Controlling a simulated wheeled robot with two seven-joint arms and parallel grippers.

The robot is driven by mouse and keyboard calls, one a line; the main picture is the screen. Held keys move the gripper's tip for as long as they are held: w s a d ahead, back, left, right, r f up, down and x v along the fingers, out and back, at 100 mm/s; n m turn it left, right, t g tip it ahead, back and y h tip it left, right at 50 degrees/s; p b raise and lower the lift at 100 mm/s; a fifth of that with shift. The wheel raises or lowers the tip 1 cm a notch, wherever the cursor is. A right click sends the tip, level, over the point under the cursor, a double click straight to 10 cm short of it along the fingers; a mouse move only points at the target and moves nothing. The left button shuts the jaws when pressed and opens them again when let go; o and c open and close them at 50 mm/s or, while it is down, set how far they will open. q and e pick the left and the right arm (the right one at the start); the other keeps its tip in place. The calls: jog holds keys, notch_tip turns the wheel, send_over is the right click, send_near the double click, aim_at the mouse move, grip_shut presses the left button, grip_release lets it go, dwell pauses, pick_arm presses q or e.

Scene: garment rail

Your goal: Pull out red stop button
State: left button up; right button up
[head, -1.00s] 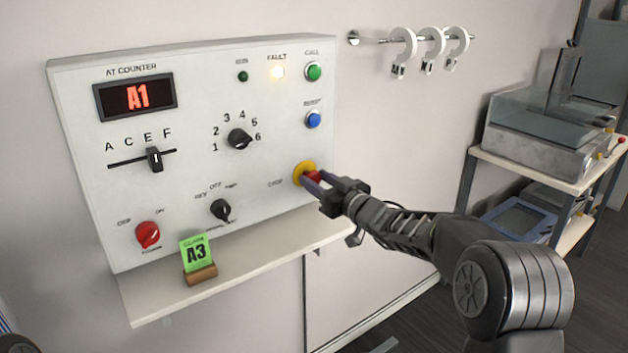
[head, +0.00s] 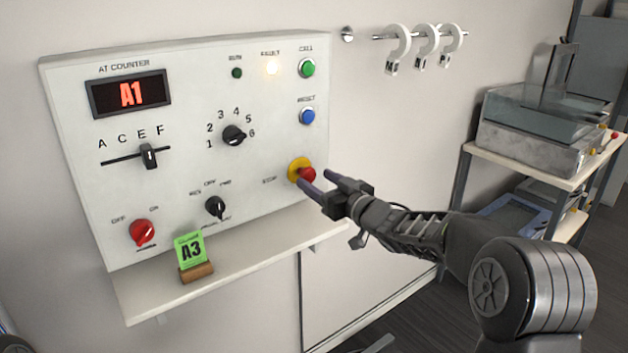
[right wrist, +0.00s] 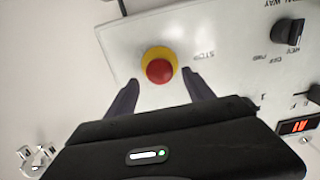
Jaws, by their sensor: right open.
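The red stop button (head: 307,174) sits on a yellow collar (head: 297,167) at the lower right of the white control panel (head: 270,100). In the right wrist view the red button (right wrist: 160,71) shows in full on its yellow ring, between and beyond the two fingertips. My right gripper (head: 315,181) is open and empty, just in front of the button, with its fingers apart and not visibly touching it. The fingers also show in the right wrist view (right wrist: 160,85). My left gripper is not in view.
A green A3 card (head: 190,250) stands on the shelf (head: 240,252) below. White hanging rings (head: 398,43) are on a wall rail. A cart (head: 520,157) with a glass-sided box stands at the right.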

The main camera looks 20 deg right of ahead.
jog(key=v, duration=0.5)
jog(key=shift+s+b, duration=0.2)
jog(key=shift+b, duration=0.1)
